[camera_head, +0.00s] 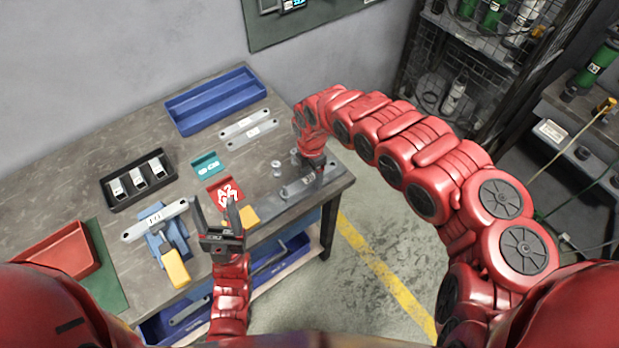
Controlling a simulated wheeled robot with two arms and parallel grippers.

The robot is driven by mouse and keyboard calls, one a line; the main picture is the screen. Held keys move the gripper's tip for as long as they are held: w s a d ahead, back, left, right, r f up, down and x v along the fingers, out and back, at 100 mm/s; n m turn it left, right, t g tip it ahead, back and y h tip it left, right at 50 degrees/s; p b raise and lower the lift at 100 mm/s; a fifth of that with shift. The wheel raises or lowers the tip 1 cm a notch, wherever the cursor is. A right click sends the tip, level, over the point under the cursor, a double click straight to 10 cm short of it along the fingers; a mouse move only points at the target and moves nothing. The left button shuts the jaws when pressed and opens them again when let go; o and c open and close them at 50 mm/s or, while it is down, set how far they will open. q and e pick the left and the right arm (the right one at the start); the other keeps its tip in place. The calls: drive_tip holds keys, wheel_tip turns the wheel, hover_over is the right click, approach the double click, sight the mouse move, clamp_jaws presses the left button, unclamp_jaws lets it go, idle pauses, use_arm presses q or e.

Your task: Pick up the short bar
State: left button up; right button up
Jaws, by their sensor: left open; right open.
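Several pale metal bars lie on the workbench, and I cannot tell for sure which is the short bar. Two pale bars lie side by side near the back, an upper bar (243,123) and a lower bar (249,135). Another pale bar (153,219) lies across a blue fixture with a yellow handle at the front left. My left gripper (219,208) is open and empty near the front edge, its fingers spread beside the red A2 block. My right gripper (316,168) points down over a grey metal strip at the right end; its fingertips are partly hidden.
A blue tray (215,98) stands at the back. A black tray (138,182) holds three small parts. A teal block (207,164), a red A2 block (225,192), a grey strip (286,199) and a red bin (62,252) occupy the bench. Shelving (465,75) stands right.

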drive_tip(key=shift+c, duration=0.3)
clamp_jaws()
drive_tip(key=shift+r, duration=0.1)
